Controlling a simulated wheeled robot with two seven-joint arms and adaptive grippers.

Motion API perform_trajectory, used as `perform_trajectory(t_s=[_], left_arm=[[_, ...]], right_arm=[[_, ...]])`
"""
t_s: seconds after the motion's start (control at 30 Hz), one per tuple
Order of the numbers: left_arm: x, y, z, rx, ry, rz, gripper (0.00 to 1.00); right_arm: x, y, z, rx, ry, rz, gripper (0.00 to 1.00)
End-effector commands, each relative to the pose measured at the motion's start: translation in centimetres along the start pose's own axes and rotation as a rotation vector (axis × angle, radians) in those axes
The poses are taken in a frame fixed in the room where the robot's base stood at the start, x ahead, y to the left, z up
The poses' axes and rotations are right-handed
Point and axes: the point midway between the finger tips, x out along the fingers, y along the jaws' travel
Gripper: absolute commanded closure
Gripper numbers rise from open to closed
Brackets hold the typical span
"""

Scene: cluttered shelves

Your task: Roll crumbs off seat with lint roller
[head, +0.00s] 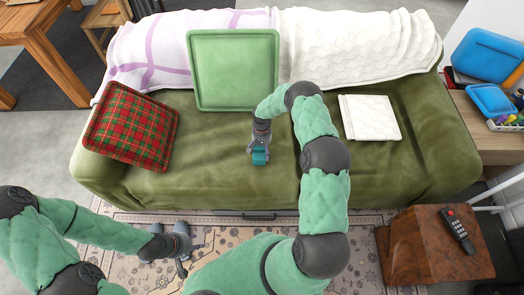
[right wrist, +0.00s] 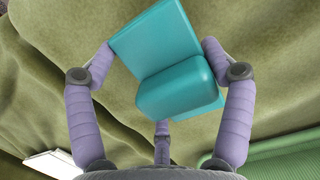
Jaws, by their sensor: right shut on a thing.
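The lint roller (right wrist: 175,92) is teal, with a flat plate and a rounded block, and sits between the purple fingers of my right gripper (right wrist: 158,62) in the right wrist view. In the head view the roller (head: 260,156) is small, below my right gripper (head: 261,146), over the middle of the green sofa seat (head: 215,165). I cannot tell whether it touches the seat. No crumbs can be made out. My left gripper (head: 186,247) is empty, its fingers spread, in front of the sofa above the patterned rug.
White blankets (head: 365,45) cover the backrest. A wooden side table (head: 425,250) with a remote (head: 458,232) stands front right. The seat's front middle is clear.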

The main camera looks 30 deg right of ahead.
Motion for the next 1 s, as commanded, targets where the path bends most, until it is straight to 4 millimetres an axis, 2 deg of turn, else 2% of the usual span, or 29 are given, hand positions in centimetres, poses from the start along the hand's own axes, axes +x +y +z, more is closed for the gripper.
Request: perform_trajectory(t_s=[0.1,0.63,1.0], left_arm=[[-0.8,0.3,0.0,0.000,0.000,0.000,0.60],[-3.2,1.1,0.1,0.000,0.000,0.000,0.60],[-3.4,1.2,0.1,0.000,0.000,0.000,0.60]], right_arm=[[-1.4,0.0,0.1,0.000,0.002,0.000,0.55],[-5.8,0.0,0.8,-0.001,0.001,0.000,0.55],[-6.2,0.0,0.9,-0.001,0.000,0.000,0.55]])
